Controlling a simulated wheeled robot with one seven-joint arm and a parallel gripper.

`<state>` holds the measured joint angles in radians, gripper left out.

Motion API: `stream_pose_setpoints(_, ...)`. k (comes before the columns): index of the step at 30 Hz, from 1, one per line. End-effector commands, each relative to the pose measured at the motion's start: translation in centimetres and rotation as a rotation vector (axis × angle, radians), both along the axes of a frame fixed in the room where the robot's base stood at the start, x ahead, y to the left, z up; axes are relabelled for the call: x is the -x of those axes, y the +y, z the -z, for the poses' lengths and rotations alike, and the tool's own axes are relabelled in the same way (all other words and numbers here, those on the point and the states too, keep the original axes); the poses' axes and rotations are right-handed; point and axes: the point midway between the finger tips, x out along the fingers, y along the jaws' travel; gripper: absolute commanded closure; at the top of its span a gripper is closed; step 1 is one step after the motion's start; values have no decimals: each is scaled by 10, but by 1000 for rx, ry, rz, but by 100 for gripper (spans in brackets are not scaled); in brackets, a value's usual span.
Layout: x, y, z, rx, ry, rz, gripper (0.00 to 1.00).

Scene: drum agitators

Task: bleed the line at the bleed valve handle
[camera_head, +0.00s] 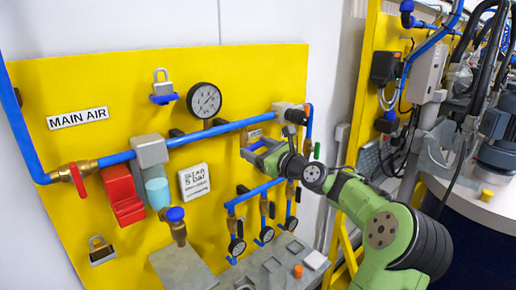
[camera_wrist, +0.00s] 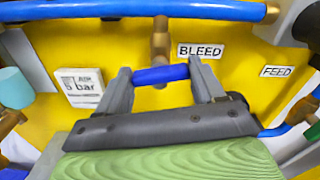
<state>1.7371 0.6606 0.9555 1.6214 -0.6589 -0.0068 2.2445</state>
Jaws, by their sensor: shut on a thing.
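The bleed valve handle (camera_wrist: 162,74) is a blue bar in the wrist view, below a brass fitting (camera_wrist: 160,42) that hangs from the blue pipe. The BLEED label (camera_wrist: 200,50) is just right of the fitting. My gripper (camera_wrist: 161,76) has its two grey fingers at either end of the blue handle and is shut on it. The handle lies almost level in that view. In the head view my gripper (camera_head: 262,153) is at the right part of the yellow panel, below the blue pipe, and mostly hides the handle.
The yellow panel (camera_head: 120,75) also holds a red-handled valve (camera_head: 77,178), a red block (camera_head: 124,200), a round gauge (camera_head: 204,100) and a "5 bar" sign (camera_head: 194,181). Several small gauges hang below my gripper. A FEED label (camera_wrist: 278,71) is to the right. A grey shelf sits below.

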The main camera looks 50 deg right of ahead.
Motion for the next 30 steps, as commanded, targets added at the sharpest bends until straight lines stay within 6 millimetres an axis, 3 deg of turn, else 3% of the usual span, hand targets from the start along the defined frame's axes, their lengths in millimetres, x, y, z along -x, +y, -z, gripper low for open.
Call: stream_pose_setpoints(30,0,2,2,955,106,-1,62)
